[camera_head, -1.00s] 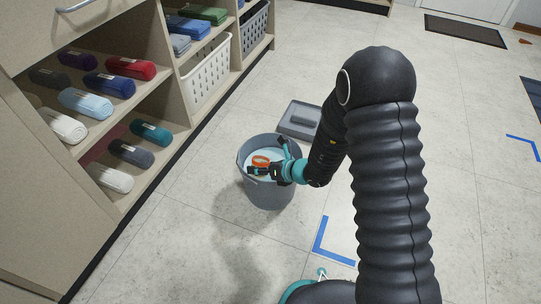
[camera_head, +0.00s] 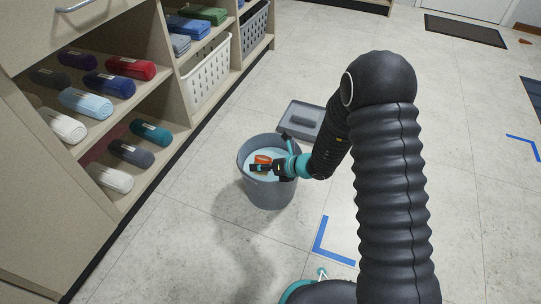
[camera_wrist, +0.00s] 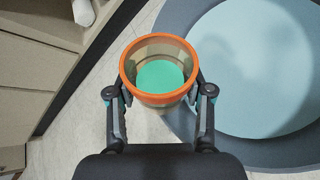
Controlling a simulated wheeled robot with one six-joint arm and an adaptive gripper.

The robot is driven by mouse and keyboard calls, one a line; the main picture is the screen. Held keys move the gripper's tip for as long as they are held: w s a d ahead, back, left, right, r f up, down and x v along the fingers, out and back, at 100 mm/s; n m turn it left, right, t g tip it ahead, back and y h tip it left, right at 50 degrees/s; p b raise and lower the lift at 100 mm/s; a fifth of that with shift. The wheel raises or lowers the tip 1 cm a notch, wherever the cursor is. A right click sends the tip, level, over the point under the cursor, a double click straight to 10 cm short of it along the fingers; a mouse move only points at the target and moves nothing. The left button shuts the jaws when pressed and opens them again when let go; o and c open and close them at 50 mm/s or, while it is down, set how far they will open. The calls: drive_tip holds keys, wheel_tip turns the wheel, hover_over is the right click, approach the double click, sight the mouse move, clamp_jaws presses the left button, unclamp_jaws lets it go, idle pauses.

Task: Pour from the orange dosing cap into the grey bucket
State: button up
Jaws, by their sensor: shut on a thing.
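The orange dosing cap (camera_head: 263,159) is in my gripper (camera_head: 270,167), above the grey bucket (camera_head: 268,192) in the head view. In the wrist view the cap (camera_wrist: 158,99) shows an orange rim, a see-through wall and green at its bottom (camera_wrist: 160,75). My gripper's fingers (camera_wrist: 160,92) are shut on it from both sides. The bucket (camera_wrist: 180,118) is on the right of the wrist view, with pale blue liquid (camera_wrist: 268,65) inside. I see no stream leaving the cap.
A grey tray-like box (camera_head: 303,118) lies on the floor just behind the bucket. Shelves with rolled towels (camera_head: 130,152) and a white basket (camera_head: 206,72) line the left. Blue tape (camera_head: 330,245) marks the floor in front.

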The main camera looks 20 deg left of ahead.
sight(265, 158)
drive_tip(key=shift+w+r+m+g, duration=0.1)
drive_tip(key=shift+w+m+g, duration=0.15)
drive_tip(key=shift+m+g, duration=0.15)
idle(0.3)
drive_tip(key=shift+w+r+p, duration=0.1)
drive_tip(key=shift+r+p, duration=0.1)
drive_tip(key=shift+p, duration=0.55)
drive_tip(key=shift+f+m+g+p, duration=0.45)
drive_tip(key=shift+m+g+p, duration=0.3)
drive_tip(key=shift+p, duration=0.4)
drive_tip(key=shift+w+r+m+g+y+p, duration=0.15)
drive_tip(key=shift+r+m+g+y+p, duration=0.55)
drive_tip(key=shift+p, duration=1.1)
idle(0.9)
drive_tip(key=shift+w+d+r+m+g+p, duration=0.1)
drive_tip(key=shift+w+r+m+g+p, duration=0.1)
drive_tip(key=shift+w+m+g+p, duration=0.6)
idle(0.8)
drive_tip(key=shift+w+r+m+g, duration=0.15)
drive_tip(key=shift+w+m+g, duration=0.15)
drive_tip(key=shift+m+g, duration=0.05)
idle(0.7)
